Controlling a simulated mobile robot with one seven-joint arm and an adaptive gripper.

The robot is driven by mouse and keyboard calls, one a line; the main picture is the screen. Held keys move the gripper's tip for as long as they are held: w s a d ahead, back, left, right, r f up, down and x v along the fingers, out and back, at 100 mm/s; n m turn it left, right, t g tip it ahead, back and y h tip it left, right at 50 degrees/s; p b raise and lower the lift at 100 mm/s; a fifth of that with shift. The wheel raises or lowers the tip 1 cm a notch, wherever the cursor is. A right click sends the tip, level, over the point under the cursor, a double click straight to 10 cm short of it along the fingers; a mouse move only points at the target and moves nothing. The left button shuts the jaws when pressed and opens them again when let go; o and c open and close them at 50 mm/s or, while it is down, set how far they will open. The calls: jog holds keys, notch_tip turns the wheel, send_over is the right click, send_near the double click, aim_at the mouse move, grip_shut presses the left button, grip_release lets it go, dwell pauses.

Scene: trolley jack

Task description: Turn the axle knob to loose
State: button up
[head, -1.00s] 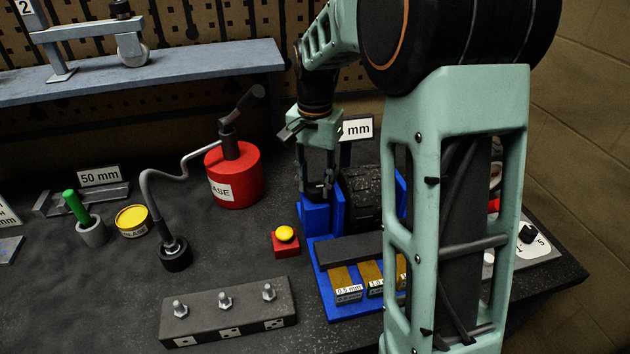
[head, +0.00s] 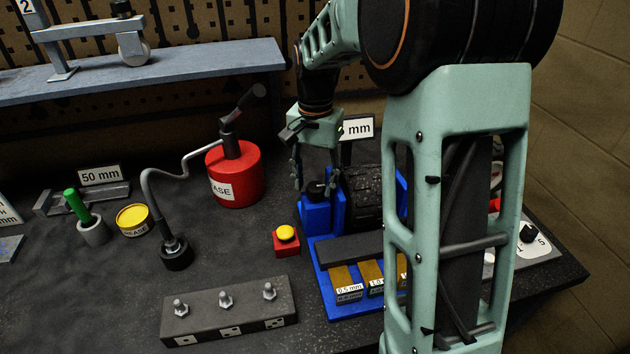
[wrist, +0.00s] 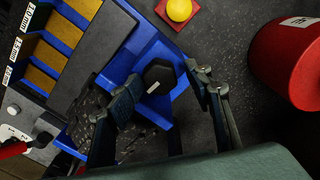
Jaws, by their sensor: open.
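The axle knob is a black six-sided knob (head: 316,187) on top of a blue stand (head: 316,217), beside a dark textured wheel (head: 362,197). In the wrist view the knob (wrist: 158,74) shows a short white mark on its face. My gripper (head: 314,184) is open and points down over the knob. In the wrist view its fingertips (wrist: 163,76) stand apart, one on each side of the knob, with visible gaps. The knob's lower part and any loose or tight lettering cannot be made out.
A red box with a yellow button (head: 285,235) stands left of the blue stand. A red grease can (head: 234,175) is farther left. Gauge slots with yellow strips (head: 340,279) lie in front. A grey block with bolts (head: 226,313) is at the front left.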

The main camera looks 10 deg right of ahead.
aim_at(315, 187)
notch_tip(315, 187, up, 8)
jog(key=shift+r, duration=0.1)
dwell(0.4)
